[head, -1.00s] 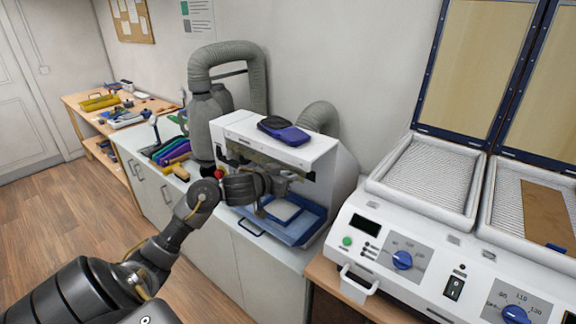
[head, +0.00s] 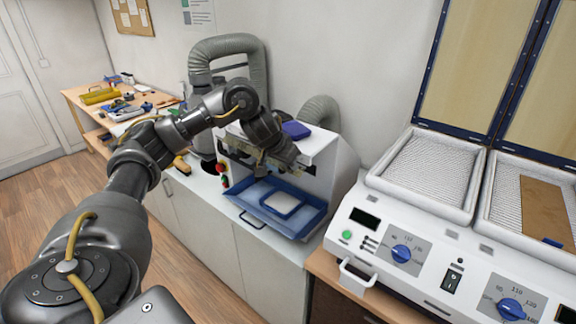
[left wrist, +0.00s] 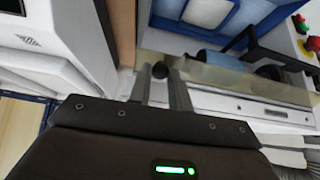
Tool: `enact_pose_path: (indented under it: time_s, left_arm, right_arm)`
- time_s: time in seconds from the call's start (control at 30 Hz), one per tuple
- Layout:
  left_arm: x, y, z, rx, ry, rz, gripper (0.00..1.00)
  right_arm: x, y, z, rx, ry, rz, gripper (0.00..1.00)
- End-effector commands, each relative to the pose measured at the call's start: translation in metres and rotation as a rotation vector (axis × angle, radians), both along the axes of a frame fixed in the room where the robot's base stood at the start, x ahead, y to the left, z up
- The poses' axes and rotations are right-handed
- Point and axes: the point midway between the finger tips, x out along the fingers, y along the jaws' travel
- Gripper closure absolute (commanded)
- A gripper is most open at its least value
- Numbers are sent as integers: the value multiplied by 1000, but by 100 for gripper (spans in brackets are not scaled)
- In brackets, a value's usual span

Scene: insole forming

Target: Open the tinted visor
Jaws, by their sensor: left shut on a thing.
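The white machine (head: 318,160) stands on the white cabinet, its front uncovered above a blue tray. Its tinted visor (head: 240,155) shows as a narrow yellowish strip under the top edge, partly hidden by my left arm. In the left wrist view the visor (left wrist: 225,78) is a see-through tan panel. My left gripper (head: 262,168) is at the visor's front edge. My right gripper is out of view.
The blue tray (head: 310,222) with a pale pad in a blue frame (head: 284,202) lies below the visor. Red and green buttons (head: 221,168) sit on the machine's left side. A dark blue object (head: 296,130) lies on top. A heating press (head: 430,255) stands to the right.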

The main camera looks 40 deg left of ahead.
Motion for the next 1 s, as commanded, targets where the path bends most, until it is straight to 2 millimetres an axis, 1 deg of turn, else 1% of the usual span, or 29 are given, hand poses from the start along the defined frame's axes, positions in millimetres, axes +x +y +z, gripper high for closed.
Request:
enact_pose_path:
  time_s: [0.03, 0.37, 0.6, 0.8, 1.0]
  left_arm:
    - [2, 1, 6, 2, 18, 3, 100]
    - [8, 0, 13, -2, 210, 2, 100]
    - [13, 0, 19, -5, 380, 3, 100]
    - [18, 0, 22, -6, 512, 2, 100]
    - [20, 0, 23, -9, 603, 0, 100]
  right_arm:
    - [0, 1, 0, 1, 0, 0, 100]
    - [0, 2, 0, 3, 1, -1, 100]
    - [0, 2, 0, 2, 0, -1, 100]
    - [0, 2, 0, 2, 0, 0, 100]
    - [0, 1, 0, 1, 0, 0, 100]
